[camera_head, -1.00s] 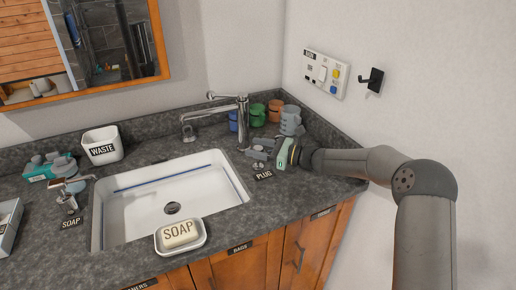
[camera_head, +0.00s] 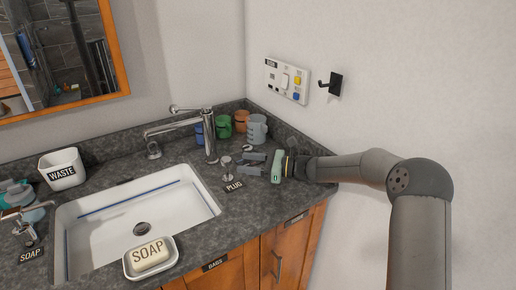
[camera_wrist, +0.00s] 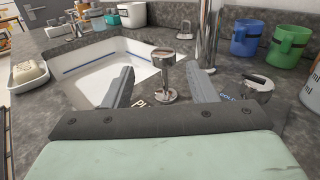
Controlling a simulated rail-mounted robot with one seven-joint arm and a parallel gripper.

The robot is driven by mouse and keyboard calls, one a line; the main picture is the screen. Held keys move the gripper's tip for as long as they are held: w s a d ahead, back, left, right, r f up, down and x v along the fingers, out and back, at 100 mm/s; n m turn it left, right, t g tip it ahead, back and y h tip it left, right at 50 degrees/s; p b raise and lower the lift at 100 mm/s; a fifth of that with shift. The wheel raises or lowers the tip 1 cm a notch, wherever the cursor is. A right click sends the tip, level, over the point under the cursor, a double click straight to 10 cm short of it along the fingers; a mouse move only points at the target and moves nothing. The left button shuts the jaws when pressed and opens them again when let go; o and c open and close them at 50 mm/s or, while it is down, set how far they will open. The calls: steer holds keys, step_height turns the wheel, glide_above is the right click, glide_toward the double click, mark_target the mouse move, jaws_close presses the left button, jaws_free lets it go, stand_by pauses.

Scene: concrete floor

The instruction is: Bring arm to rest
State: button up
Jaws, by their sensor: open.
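My gripper (camera_head: 252,163) is low over the right end of the dark stone counter (camera_head: 225,214) in the head view, with my arm reaching in from the right. In the wrist view its two grey fingers (camera_wrist: 161,88) stand apart with nothing held between them. A metal plug (camera_wrist: 168,85) with a round knob stands upright on the counter beyond the fingers. In the head view the plug (camera_head: 226,165) is just left of the fingers, beside the PLUG label (camera_head: 234,185). I cannot tell the exact gap between fingers and plug.
A white sink (camera_head: 85,238) with a faucet (camera_head: 209,135) is to the left. Several mugs, one a grey mug (camera_head: 256,128), stand behind my gripper. A soap dish (camera_head: 170,262) sits at the front edge. A wall hook (camera_head: 334,82) and socket panel (camera_head: 287,80) are above.

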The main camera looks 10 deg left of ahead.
steer(key=s+n+h, duration=0.1)
steer(key=s+n+g, duration=0.1)
steer(key=s, duration=0.1)
steer(key=s+n+h, duration=0.1)
steer(key=s, duration=0.1)
steer(key=shift+s+d+g+h, duration=0.2)
steer(key=shift+d+g+h, duration=0.1)
steer(key=shift+d, duration=0.1)
steer(key=s+d+n+h, duration=0.1)
steer(key=s, duration=0.1)
steer(key=s+d+n+h, duration=0.2)
steer(key=s, duration=0.1)
steer(key=s+d+n+h, duration=0.1)
steer(key=s+d, duration=0.1)
steer(key=s, duration=0.1)
steer(key=shift+s+d+f+n+g+h, duration=0.1)
steer(key=shift+s+f+n+g+h, duration=0.2)
steer(key=shift+f+n+h, duration=0.1)
steer(key=s+d+n+t+h, duration=0.1)
steer(key=s+d+n+h, duration=0.4)
steer(key=s+d, duration=0.6)
steer(key=s+d+n+t+h+p, duration=0.1)
steer(key=s+d+n+h, duration=0.4)
steer(key=s+d, duration=0.6)
steer(key=d, duration=0.2)
steer(key=shift+s+d+f+t, duration=0.25)
steer(key=shift+s+d+t, duration=0.05)
steer(key=shift+s, duration=0.1)
